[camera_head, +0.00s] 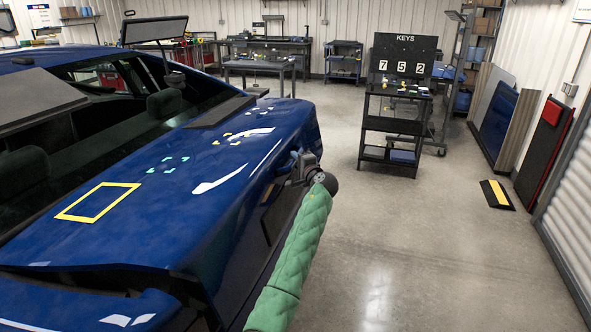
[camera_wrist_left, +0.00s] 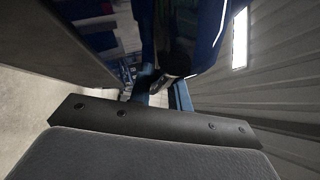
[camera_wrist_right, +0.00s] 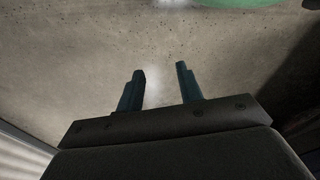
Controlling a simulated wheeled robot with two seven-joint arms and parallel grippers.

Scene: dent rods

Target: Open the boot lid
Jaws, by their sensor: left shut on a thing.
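The blue car's boot lid (camera_head: 215,170) carries a yellow tape square and small coloured tape marks. My left gripper (camera_head: 302,164), on the green-sleeved arm, is at the lid's far rear edge. In the left wrist view my left gripper (camera_wrist_left: 165,88) is shut on a dark blue edge, apparently the boot lid's; the exact contact is mostly hidden. My right gripper (camera_wrist_right: 161,78) is open and empty above bare concrete in the right wrist view. It does not show in the head view.
Workbenches (camera_head: 265,66) line the back wall. Panels (camera_head: 497,118) lean at the right, near a black-and-yellow wedge (camera_head: 496,194). The floor (camera_head: 420,240) right of the car is clear.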

